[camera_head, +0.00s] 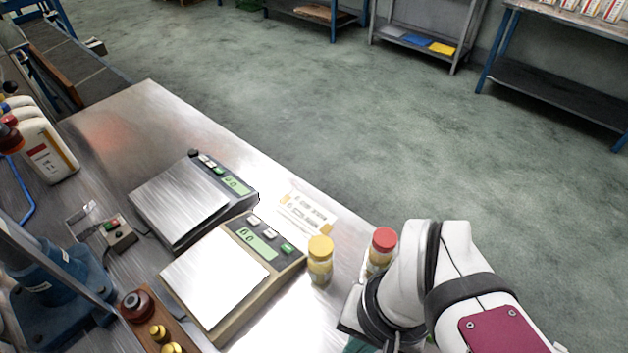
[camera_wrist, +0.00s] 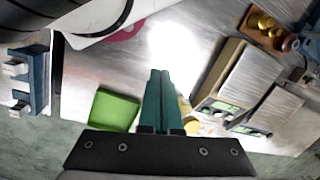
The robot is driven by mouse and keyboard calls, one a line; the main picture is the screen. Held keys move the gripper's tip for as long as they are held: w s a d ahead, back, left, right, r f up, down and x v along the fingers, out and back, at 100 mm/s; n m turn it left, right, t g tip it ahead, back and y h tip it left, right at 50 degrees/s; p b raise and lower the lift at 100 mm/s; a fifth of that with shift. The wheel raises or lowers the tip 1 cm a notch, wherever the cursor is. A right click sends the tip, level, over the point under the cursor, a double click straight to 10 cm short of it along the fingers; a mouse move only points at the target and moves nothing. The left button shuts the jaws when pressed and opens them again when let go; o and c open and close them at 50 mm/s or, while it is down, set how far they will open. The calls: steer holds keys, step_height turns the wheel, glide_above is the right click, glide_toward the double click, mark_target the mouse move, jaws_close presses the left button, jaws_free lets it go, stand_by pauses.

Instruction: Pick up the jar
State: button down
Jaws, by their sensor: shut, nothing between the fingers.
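A jar with a yellow lid (camera_head: 320,262) stands upright on the metal table, right of the front scale. A second jar with a red lid (camera_head: 382,243) stands beside it to the right, partly hidden by my arm. My gripper (camera_wrist: 159,73) shows in the wrist view with its teal fingers together and nothing between them. In the head view my wrist covers nearly all of it; only a teal bit shows at the bottom edge. In the wrist view a yellow lid (camera_wrist: 191,127) shows just right of the fingers, partly hidden by them.
Two scales, front (camera_head: 215,283) and rear (camera_head: 180,205), sit left of the jars. A green square item (camera_wrist: 110,110) lies left of the fingers. A wooden holder (camera_head: 165,318) with weights is at lower left. White bottles (camera_head: 45,150) stand far left. The table edge runs behind the jars.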

jaws_free()
steer(key=m+h, duration=0.2)
steer(key=m, duration=1.4)
glide_above(320, 262)
steer(key=w, duration=0.2)
steer(key=f, duration=0.1)
steer(key=d+f, duration=0.1)
steer(key=f, duration=0.1)
steer(key=shift+w, duration=0.15)
steer(key=shift+m, duration=0.4)
steer(key=f, duration=1.5)
steer(key=shift+a+f, duration=0.4)
